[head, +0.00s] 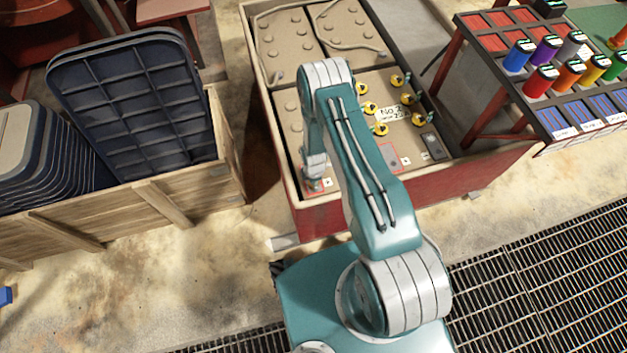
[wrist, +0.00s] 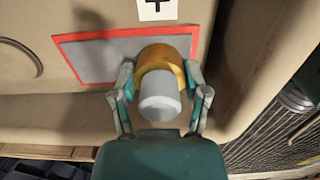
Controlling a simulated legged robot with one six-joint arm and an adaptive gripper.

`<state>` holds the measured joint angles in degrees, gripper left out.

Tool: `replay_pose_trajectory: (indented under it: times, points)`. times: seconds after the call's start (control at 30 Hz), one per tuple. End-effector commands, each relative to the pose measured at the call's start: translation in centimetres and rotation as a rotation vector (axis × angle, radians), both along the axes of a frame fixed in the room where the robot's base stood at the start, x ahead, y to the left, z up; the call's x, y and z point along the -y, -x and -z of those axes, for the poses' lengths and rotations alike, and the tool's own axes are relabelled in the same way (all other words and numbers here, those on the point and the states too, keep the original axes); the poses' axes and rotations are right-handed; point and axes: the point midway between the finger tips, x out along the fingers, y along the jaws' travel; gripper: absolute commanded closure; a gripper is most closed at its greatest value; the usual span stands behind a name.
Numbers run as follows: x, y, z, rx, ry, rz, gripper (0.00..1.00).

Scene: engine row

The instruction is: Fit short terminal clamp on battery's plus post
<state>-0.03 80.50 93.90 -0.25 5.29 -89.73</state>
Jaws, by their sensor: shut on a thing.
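My gripper (wrist: 160,85) is shut on a brass ring-shaped clamp (wrist: 184,54), with one finger on each side of it. A light grey cylinder (wrist: 160,98) stands out from the ring toward the wrist camera. It looks like the battery post coming through the ring, but I cannot tell how deep the ring sits. Behind them is a grey patch with a red border (wrist: 80,60) on the beige battery top, with a plus label (wrist: 157,9) beside it. In the head view my gripper (head: 314,184) is low at the near left corner of the battery (head: 290,125).
The battery sits in a red-sided box (head: 450,185). A wooden crate (head: 165,205) with dark panels stands left. A rack with coloured cylinders (head: 541,82) stands right.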

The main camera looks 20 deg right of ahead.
Motion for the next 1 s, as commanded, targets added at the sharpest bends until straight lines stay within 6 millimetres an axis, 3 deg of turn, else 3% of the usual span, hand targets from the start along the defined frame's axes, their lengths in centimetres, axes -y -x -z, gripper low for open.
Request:
replay_pose_trajectory:
  times: [0.17, 0.2, 0.3, 0.77, 1.0]
  points:
    - [0.0, 0.0, 0.0, 0.0, 0.0, 0.0, 1.0]
    - [0.0, 0.0, 0.0, 0.0, 0.0, 0.0, 0.36]
    - [0.0, 0.0, 0.0, 0.0, 0.0, 0.0, 0.01]
    - [0.0, 0.0, -0.2, 0.0, 0.0, 0.0, 0.01]
    - [0.0, -0.1, -3.4, 0.002, 0.0, 0.0, 0.01]
